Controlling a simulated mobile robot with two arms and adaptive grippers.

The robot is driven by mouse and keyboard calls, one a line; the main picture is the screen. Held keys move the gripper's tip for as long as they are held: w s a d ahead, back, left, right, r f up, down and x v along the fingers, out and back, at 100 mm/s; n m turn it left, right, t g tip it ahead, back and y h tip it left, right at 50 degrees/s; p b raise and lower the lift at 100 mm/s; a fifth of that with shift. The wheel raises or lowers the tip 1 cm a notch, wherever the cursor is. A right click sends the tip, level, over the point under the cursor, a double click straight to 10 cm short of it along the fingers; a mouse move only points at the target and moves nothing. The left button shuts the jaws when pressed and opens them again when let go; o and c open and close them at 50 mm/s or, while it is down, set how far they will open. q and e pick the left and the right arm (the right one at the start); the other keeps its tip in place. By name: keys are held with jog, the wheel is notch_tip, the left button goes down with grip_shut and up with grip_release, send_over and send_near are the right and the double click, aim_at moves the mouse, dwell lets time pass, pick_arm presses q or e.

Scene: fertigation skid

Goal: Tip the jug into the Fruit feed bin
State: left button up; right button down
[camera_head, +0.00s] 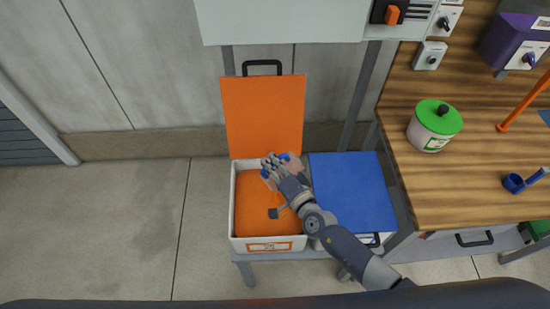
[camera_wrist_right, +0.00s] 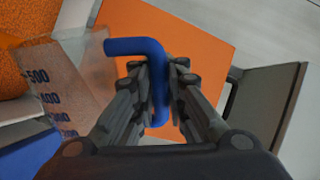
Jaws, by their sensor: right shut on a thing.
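The jug (camera_head: 294,167) is clear, with a blue handle and rim. My right gripper (camera_head: 272,164) holds it above the open bin with orange trim (camera_head: 233,206), near the back. In the right wrist view the fingers (camera_wrist_right: 158,85) are shut on the blue handle (camera_wrist_right: 135,46). The jug's clear wall (camera_wrist_right: 72,82) with its number scale looks tilted there. The bin holds an orange fill (camera_head: 250,205); its orange lid (camera_head: 264,115) stands up behind. The front label is too small to read. I cannot tell what is in the jug. My left gripper is not in view.
A bin with a shut blue lid (camera_head: 352,190) stands just right of the open one. The wooden bench (camera_head: 450,190) at right bears a green-lidded tub (camera_head: 434,126) and a blue scoop (camera_head: 520,182). The floor at left is clear.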

jog(key=shift+s+a+n+p, duration=0.35)
jog(key=shift+a+n+p, duration=0.15)
jog(key=shift+a, duration=0.1)
jog(key=shift+s+a+n+p, duration=0.4)
jog(key=shift+a+n, duration=0.1)
jog(key=shift+a, duration=0.1)
jog(key=shift+s+a+f+n+t+p, duration=0.25)
jog(key=shift+s+a+f+n+p, duration=0.2)
jog(key=shift+a+n, duration=0.35)
jog(key=shift+s+a+f+n+t+p, duration=0.3)
jog(key=shift+s+a+n, duration=0.2)
jog(key=shift+a+n, duration=0.25)
jog(key=shift+r, duration=0.1)
dwell(1.0)
